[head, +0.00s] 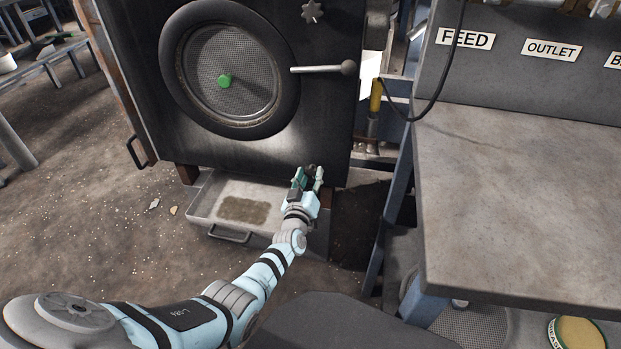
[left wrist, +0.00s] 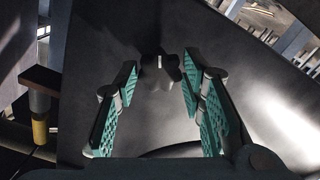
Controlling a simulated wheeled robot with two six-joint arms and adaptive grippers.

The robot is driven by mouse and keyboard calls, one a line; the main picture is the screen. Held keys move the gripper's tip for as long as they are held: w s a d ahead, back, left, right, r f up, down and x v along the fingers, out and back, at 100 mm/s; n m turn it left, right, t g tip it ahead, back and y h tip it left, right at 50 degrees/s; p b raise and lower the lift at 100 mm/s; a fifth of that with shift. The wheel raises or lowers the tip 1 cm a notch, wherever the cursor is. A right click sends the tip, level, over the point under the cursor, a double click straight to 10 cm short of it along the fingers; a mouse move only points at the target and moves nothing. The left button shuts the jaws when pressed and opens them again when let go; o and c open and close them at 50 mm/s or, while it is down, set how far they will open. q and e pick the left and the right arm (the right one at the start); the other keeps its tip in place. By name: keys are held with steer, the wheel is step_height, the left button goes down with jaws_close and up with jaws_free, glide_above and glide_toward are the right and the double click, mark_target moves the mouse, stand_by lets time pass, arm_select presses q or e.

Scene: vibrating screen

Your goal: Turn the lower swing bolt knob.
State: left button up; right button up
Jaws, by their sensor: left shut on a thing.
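The lower swing bolt knob (left wrist: 159,74) is a dark lobed knob on the dark grey front panel (left wrist: 135,35). In the left wrist view it sits between the tips of the two green-padded fingers. My left gripper (head: 308,177) is at the panel's lower right corner in the head view, shut on this knob. The fingers hide most of the knob there. The upper swing bolt knob (head: 312,12), grey and star-shaped, is at the top of the panel. My right gripper is in neither view.
A shallow metal tray (head: 203,209) lies below left. A grey table (head: 520,200) stands at right, near a hanging cable (head: 449,70).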

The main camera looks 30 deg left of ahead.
arm_select(q)
steer(key=shift+f+n, duration=0.1)
steer(key=shift+n, duration=0.2)
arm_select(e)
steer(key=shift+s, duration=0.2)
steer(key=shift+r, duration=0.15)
arm_select(q)
steer(key=shift+n, duration=0.3)
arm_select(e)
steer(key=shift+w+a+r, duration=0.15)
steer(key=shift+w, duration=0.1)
arm_select(q)
steer(key=o, duration=1.1)
